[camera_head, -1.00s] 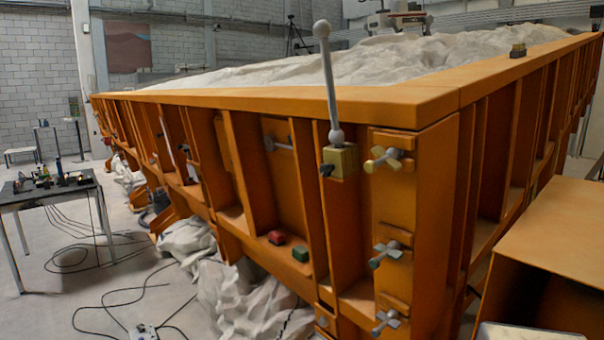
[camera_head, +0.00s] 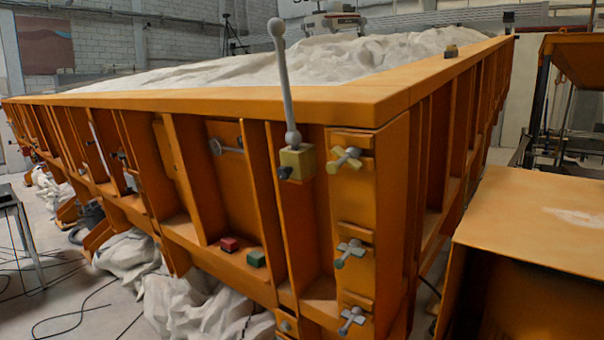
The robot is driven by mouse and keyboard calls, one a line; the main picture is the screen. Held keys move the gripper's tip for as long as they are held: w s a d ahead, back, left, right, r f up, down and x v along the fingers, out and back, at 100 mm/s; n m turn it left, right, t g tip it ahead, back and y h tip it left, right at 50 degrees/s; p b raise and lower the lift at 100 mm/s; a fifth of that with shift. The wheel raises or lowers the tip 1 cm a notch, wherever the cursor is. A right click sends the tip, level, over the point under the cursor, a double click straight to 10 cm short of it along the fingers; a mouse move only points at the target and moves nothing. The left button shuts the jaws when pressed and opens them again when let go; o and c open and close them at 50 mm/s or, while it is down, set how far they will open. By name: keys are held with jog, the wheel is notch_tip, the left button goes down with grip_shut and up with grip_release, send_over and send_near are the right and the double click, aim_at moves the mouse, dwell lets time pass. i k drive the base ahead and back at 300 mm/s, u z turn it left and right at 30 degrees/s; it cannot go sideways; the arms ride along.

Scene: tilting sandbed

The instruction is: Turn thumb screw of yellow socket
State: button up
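The yellow socket (camera_head: 297,162) is a small block on the orange sandbed frame, near its front corner below the top rim. A grey rod with a ball at each end (camera_head: 284,80) stands upright from its top, leaning slightly left. A dark thumb screw (camera_head: 285,173) sticks out at the socket's lower left. To its right, a cross-shaped handle with yellowish arms (camera_head: 345,158) sits on the corner post. My gripper is not in view.
Two more cross handles (camera_head: 350,252) (camera_head: 352,320) sit lower on the corner post. A red block (camera_head: 229,244) and a green block (camera_head: 256,259) lie on a frame ledge. An orange box (camera_head: 545,225) stands at right. Cables and a table (camera_head: 12,205) are at left.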

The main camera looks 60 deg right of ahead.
aim_at(284, 172)
jog(key=u, duration=0.65)
jog(key=k, duration=0.15)
jog(key=z, duration=2.6)
jog(key=k, duration=0.9)
jog(key=u, duration=0.2)
jog(key=i, duration=0.85)
jog(key=z, duration=0.05)
